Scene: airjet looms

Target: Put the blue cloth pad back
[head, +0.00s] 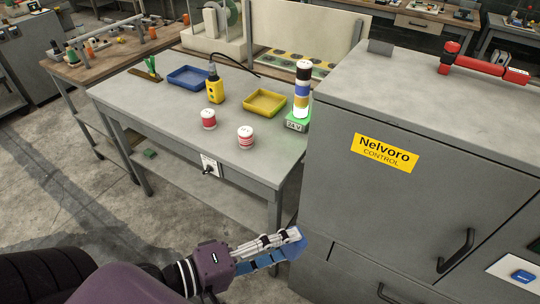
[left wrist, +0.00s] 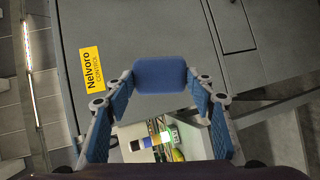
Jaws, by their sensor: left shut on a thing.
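The blue cloth pad (left wrist: 161,75) is held between the fingertips of my left gripper (left wrist: 161,80) in the left wrist view. In the head view my left gripper (head: 290,240) reaches in from the bottom left, in front of the grey cabinet (head: 375,210) and low beside the workbench. The blue pad (head: 292,249) shows there at its fingertips, partly covered by a finger. The gripper is shut on the pad, which is in the air, apart from the bench top. My right gripper is not in view.
The cabinet has a handle (head: 456,250). A white panel (head: 510,268) with a small blue item (head: 523,276) is at right.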

